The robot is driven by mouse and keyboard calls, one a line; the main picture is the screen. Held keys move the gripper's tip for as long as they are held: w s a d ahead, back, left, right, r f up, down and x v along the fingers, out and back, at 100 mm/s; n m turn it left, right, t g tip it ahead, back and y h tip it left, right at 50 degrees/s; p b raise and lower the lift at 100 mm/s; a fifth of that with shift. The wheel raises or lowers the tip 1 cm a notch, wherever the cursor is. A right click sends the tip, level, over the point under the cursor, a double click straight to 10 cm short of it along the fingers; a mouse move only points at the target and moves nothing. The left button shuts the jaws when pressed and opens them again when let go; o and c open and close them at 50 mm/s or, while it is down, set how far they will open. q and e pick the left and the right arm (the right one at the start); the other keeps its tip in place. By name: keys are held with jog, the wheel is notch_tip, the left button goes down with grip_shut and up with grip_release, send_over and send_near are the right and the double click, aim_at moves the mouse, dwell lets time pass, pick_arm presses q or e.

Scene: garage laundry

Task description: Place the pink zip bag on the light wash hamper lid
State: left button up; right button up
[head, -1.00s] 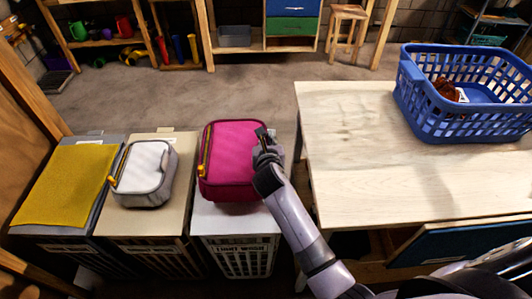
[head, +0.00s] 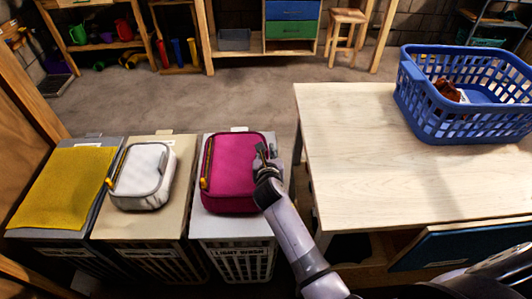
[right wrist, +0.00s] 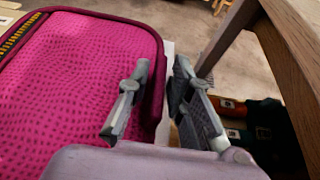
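The pink zip bag (head: 235,172) lies flat on the white lid of the light wash hamper (head: 233,226), the rightmost of the three hampers, with its yellow zip pull along its left side. My right gripper (head: 264,155) is at the bag's right edge. In the right wrist view the two fingers (right wrist: 160,88) stand apart. One finger overlaps the pink bag (right wrist: 70,85) and the other is past its dark red edge. A strip of white shows between them. My left gripper is not in view.
A grey-white bag (head: 142,175) lies on the middle hamper, and a yellow cloth (head: 62,188) covers the left one. A wooden table (head: 400,160) stands close to the right of the arm, with a blue basket (head: 465,130) on it. Floor beyond the hampers is clear.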

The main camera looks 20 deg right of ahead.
jog(key=shift+o, duration=0.7)
jog(key=shift+r, duration=0.15)
jog(key=shift+s+r, duration=0.15)
jog(key=shift+s, duration=0.1)
jog(key=p+v, duration=0.1)
jog(key=v, duration=1)
jog(key=shift+s+a, duration=0.15)
jog(key=shift+s, duration=0.1)
